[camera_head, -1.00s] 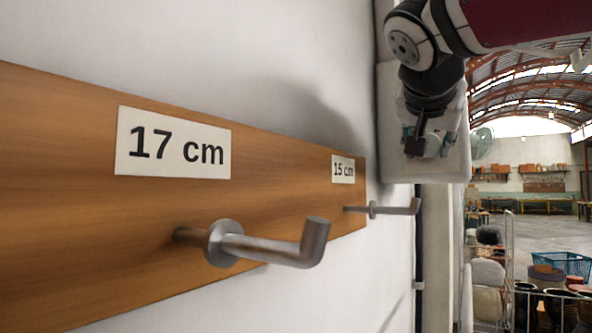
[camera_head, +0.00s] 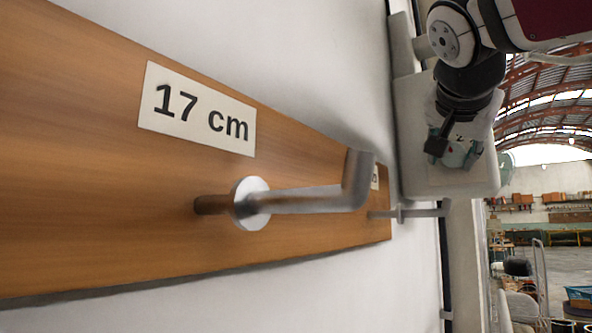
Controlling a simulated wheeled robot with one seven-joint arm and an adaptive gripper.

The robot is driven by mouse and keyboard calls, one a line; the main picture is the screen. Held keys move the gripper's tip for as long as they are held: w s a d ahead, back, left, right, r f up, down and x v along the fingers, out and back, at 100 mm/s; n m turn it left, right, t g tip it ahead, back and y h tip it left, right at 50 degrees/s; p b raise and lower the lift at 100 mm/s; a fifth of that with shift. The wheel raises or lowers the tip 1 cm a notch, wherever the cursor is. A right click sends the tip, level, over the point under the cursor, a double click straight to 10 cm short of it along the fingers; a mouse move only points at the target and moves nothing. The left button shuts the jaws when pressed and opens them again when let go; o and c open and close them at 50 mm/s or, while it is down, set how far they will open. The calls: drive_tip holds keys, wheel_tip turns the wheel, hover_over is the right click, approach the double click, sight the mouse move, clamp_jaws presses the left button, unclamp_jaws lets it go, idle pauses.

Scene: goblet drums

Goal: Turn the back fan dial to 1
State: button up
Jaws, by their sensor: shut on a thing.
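A white box-like panel (camera_head: 413,150) is fixed on the wall at the upper right, tilted in the picture. My gripper (camera_head: 456,152) is at the front of this panel, in its middle to right part. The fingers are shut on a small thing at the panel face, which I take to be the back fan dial. The dial itself is hidden behind the fingers, and its markings and setting cannot be read.
A wooden board (camera_head: 80,190) with a "17 cm" label (camera_head: 197,108) runs along the wall. A bent metal hook (camera_head: 310,199) juts out close to the camera, with a smaller hook (camera_head: 420,212) beyond. A workshop hall opens at the right.

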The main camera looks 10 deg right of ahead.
drive_tip(key=o, duration=1.2)
drive_tip(key=shift+c, duration=0.2)
drive_tip(key=v, duration=1.2)
